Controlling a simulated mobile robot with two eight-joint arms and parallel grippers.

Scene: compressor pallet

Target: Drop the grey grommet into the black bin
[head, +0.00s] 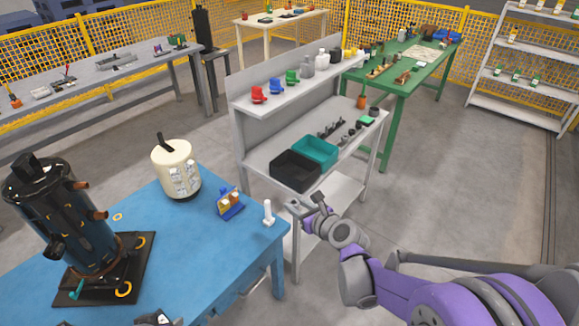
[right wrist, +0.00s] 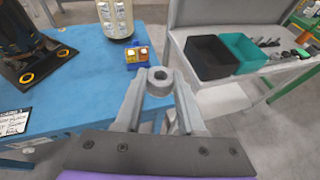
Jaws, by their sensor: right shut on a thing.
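The grey grommet (right wrist: 159,82) is a small ring with a dark hole, held between the fingertips of my right gripper (right wrist: 158,92). In the head view, my right gripper (head: 298,204) is in the air beside the blue table's right corner, in front of the black bin, and the grommet is too small there to make out. The black bin (head: 295,171) is an open box on the grey workbench; it also shows in the right wrist view (right wrist: 211,58), ahead and to the right of the gripper. The grommet is outside the bin.
A teal bin (head: 315,152) stands directly beside the black bin. The blue table (head: 175,240) carries a black compressor (head: 62,215), a cream tank (head: 176,168), a small blue-and-yellow item (head: 229,204) and a white post (head: 268,214). A raised shelf (head: 300,82) backs the grey bench.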

